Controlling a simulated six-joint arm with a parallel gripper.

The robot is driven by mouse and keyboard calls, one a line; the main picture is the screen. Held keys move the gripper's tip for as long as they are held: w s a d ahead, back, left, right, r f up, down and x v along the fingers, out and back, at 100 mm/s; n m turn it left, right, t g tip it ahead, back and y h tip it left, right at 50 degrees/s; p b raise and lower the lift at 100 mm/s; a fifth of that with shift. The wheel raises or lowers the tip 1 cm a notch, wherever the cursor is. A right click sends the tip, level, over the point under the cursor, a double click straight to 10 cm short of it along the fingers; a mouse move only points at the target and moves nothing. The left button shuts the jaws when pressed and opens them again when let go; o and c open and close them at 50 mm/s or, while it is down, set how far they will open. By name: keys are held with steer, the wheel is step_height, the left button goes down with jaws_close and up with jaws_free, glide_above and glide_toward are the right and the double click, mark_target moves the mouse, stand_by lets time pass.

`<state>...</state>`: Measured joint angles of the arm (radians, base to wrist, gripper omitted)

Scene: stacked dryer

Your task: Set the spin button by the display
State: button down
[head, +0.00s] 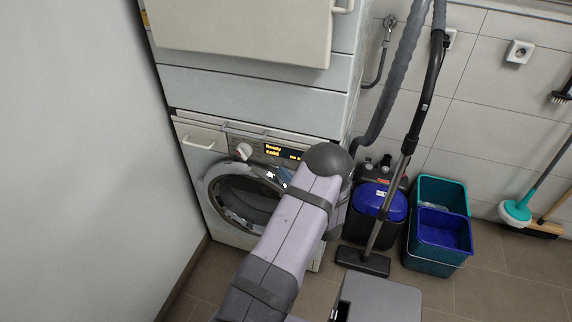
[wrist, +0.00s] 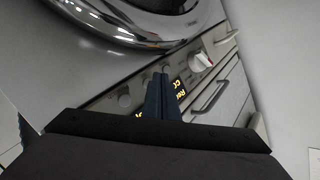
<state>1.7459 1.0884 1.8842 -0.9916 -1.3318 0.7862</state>
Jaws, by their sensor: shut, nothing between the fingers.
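The washing machine's control panel (head: 223,142) carries a lit display (head: 285,152) with yellow text and a white knob (head: 244,150) to its left. In the wrist view the panel is tilted and turned over; the display (wrist: 178,86) is partly covered by my fingers and the knob (wrist: 201,62) is to their right. A round grey control (wrist: 125,101) shows left of the fingers. I cannot tell which control is the spin button; labels are unreadable. My gripper (wrist: 159,77) is shut and empty, in front of the panel over the display. In the head view my arm hides it.
The round washer door (head: 240,197) is closed below the panel. The dryer (head: 250,85) is stacked above, with a pale front panel (head: 245,28) jutting out. A vacuum cleaner (head: 376,205) and buckets (head: 438,222) stand to the right. A wall (head: 85,150) closes off the left.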

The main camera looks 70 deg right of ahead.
steer(key=a+p, duration=0.1)
steer(key=a, duration=0.4)
steer(key=shift+p, duration=0.3)
stand_by(0.8)
